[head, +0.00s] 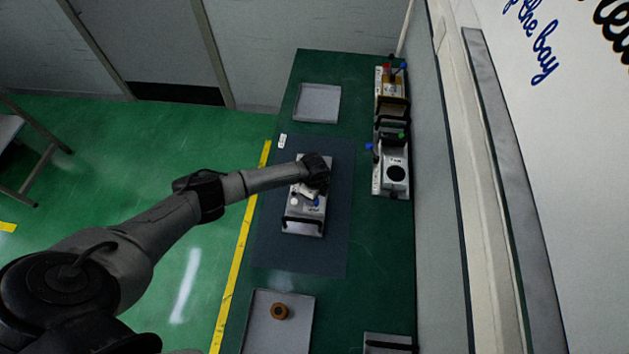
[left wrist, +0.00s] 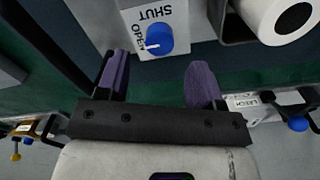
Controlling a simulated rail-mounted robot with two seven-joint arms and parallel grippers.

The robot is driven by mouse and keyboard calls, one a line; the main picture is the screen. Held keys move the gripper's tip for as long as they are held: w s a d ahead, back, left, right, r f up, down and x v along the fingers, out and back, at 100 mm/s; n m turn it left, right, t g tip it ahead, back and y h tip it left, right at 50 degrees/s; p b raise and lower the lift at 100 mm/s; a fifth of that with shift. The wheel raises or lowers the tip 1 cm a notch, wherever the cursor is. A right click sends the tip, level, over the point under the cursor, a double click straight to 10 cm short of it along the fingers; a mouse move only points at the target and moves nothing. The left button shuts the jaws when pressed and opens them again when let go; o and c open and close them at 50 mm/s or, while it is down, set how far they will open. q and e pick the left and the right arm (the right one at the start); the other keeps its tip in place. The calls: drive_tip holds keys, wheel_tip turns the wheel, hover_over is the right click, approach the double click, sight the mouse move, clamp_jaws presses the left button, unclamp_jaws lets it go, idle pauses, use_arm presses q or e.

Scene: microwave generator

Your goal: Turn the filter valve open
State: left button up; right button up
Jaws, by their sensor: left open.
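The filter valve is a blue round knob (left wrist: 160,39) on a white plate (left wrist: 178,18) marked SHUT and OPEN in the left wrist view. A short white mark on the knob points to the left, near the OPEN lettering. In the head view a small blue spot (head: 316,202) shows on the metal unit (head: 303,226) on the dark mat. My left gripper (left wrist: 160,82) is open, its purple-padded fingers apart with nothing between them. The knob lies just beyond the fingertips, apart from them. In the head view the gripper (head: 313,180) is over the unit's far end and partly hides it. My right gripper is not in view.
A white cylinder (left wrist: 290,18) stands out beside the plate. An empty tray (head: 318,103) is at the bench's far end. Other units (head: 391,180) line the wall side. The near mat (head: 297,257) is clear.

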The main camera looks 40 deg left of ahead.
use_arm(q)
wheel_tip(320, 180, up, 9)
drive_tip(key=shift+b, duration=0.35)
drive_tip(key=shift+r, duration=0.1)
idle(0.6)
